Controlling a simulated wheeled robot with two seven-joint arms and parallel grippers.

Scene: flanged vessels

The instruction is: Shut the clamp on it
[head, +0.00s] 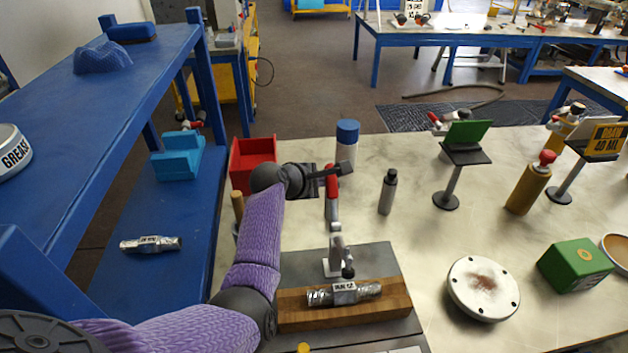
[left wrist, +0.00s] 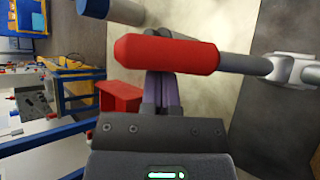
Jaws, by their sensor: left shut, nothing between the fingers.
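A toggle clamp with a red handle (head: 331,182) stands on a dark plate (head: 385,262); the handle points up and away. Its dark-tipped spindle (head: 347,271) is over a silver wrapped cylinder with a white label (head: 345,292), which lies on a wooden block (head: 390,300). I cannot tell whether the tip touches it. My left gripper (head: 340,169) is shut and empty at the upper end of the handle. In the left wrist view the red handle (left wrist: 165,54) crosses just beyond the shut fingers (left wrist: 161,88); contact is unclear. My right gripper is not in view.
A red bin (head: 253,160), a blue-capped bottle (head: 346,145) and a grey bottle (head: 388,192) stand around the clamp. A round white flange (head: 483,288) and a green box (head: 574,266) are at the right. A blue shelf (head: 120,85) borders the left.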

